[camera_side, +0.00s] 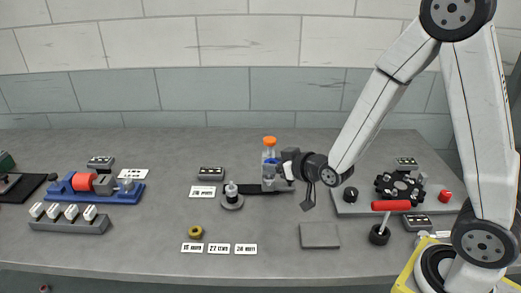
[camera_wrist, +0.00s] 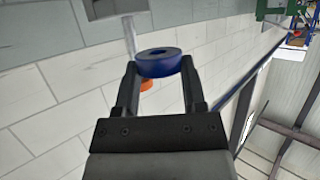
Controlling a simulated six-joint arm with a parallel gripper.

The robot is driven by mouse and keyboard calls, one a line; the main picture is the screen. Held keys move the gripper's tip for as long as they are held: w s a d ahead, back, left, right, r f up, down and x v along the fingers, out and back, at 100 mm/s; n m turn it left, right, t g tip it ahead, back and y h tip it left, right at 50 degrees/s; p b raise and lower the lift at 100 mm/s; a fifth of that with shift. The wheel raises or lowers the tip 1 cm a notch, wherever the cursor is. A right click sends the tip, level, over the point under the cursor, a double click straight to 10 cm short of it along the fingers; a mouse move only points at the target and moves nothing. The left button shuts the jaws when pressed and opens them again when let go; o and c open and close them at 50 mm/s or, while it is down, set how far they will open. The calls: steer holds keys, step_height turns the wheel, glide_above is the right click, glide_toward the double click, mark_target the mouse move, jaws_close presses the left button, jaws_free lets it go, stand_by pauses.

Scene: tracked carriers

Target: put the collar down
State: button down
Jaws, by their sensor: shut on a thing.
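A blue ring-shaped collar (camera_wrist: 158,54) is held between the two fingertips of my gripper (camera_wrist: 159,66) in the wrist view. The gripper is shut on its sides, and the hole in the collar shows. In the side view, my gripper (camera_side: 283,172) is near the middle of the bench, close to a clear bottle-like column with an orange cap (camera_side: 269,140). An olive-yellow collar (camera_side: 195,232) lies on the bench behind the row of size cards (camera_side: 219,249).
A grey square plate (camera_side: 320,236) and a red-handled lever (camera_side: 391,206) are to the right. A blue fixture (camera_side: 94,187) is at left. Bare bench lies between the cards and the plate.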

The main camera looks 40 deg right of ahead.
steer(key=shift+a+r, duration=0.1)
steer(key=shift+a, duration=0.05)
stand_by(0.3)
steer(key=shift+s+a+r+m+h, duration=0.25)
steer(key=shift+s+a+m+h, duration=0.1)
steer(key=shift+a+m+h, duration=0.2)
steer(key=shift+s+a+r+m+h, duration=0.2)
steer(key=shift+s+a+m+h, duration=0.1)
steer(key=shift+a+m+h, duration=0.25)
steer(key=shift+s+a+r+m+h, duration=0.25)
steer(key=shift+s+a+m+h, duration=0.15)
steer(key=shift+a+h, duration=0.3)
steer(key=shift+w, duration=0.1)
steer(key=w+a+f, duration=0.1)
steer(key=w+f, duration=0.7)
steer(key=w, duration=0.4)
steer(key=shift+w+f, duration=0.35)
steer(key=shift+w, duration=0.05)
